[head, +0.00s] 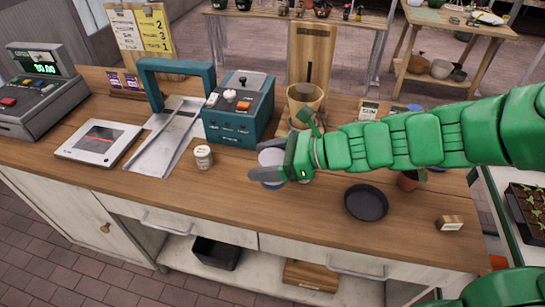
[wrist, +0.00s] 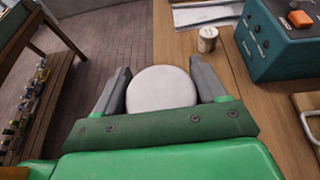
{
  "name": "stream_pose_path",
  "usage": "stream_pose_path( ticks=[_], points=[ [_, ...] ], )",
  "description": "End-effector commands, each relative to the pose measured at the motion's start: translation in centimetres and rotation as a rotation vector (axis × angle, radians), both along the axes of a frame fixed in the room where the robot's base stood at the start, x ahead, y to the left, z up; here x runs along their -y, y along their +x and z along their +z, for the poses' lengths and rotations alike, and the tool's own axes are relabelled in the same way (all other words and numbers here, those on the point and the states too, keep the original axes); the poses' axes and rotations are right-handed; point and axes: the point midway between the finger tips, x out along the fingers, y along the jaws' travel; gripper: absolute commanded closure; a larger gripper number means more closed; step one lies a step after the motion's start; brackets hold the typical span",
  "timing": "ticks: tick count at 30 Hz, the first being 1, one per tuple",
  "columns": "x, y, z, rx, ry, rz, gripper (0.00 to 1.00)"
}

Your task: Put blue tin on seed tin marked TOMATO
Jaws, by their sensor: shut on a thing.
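A teal machine (head: 240,108) stands behind the small tin, with a metal tray (head: 170,135) and a flat scale (head: 98,141) to its left. A black dish (head: 366,202) and a small wooden block (head: 449,223) lie to the right. My arm hides part of the counter's right side.

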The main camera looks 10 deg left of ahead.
Motion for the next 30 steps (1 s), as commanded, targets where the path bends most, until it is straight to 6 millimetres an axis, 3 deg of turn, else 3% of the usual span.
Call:
stream_pose_path(
  ticks=[18,24,30],
  points=[
    [9.5,0.9,5.0,0.006,0.000,-0.047,0.64],
    [10.9,0.6,5.8,0.001,-0.002,-0.052,0.64],
    [10.6,1.7,5.3,-0.002,-0.001,-0.047,0.64]
  ],
)
